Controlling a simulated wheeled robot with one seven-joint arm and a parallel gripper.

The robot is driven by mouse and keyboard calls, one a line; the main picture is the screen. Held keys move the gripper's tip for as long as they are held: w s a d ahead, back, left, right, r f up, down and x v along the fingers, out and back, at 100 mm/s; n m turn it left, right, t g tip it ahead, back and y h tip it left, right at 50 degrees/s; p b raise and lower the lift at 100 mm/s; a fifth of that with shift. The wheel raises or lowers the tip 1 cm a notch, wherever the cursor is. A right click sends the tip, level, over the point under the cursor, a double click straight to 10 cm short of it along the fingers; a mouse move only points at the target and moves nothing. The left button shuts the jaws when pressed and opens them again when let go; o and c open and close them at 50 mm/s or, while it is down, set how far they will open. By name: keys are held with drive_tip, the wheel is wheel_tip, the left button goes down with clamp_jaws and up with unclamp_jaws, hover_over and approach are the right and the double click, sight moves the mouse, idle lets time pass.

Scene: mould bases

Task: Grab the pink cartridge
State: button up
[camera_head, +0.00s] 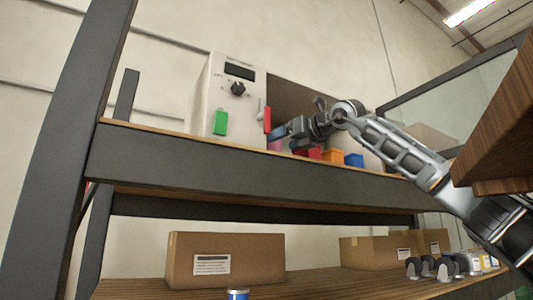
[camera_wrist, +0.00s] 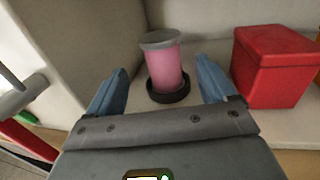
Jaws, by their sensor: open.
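The pink cartridge (camera_wrist: 164,69) stands upright in the wrist view, with a grey cap on top and a dark round base (camera_wrist: 168,91) at its foot. My gripper (camera_wrist: 163,82) is open. Its two blue fingers are on either side of the cartridge, apart from it, with the cartridge between and slightly beyond them. In the head view my gripper (camera_head: 277,139) is at the opening of a cream machine on the shelf. A little of the pink cartridge (camera_head: 275,145) shows there behind the fingers; the rest is hidden.
A red box (camera_wrist: 274,66) stands close to the right finger. Orange (camera_head: 332,155) and blue (camera_head: 354,160) boxes are further right. The cream machine (camera_head: 223,95) has a red handle (camera_head: 267,120) and green button (camera_head: 220,122) left of my gripper. The shelf's dark front beam (camera_head: 220,158) runs below.

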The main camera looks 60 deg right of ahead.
sight(271, 146)
drive_tip(key=p+x, duration=0.4)
drive_tip(key=x, duration=0.3)
drive_tip(key=shift+w+d, duration=0.2)
drive_tip(key=shift+d, duration=0.1)
drive_tip(key=c, duration=1)
drive_tip(key=shift+c, duration=0.7)
drive_tip(key=shift+s+r, duration=0.1)
drive_tip(key=shift+r, duration=0.05)
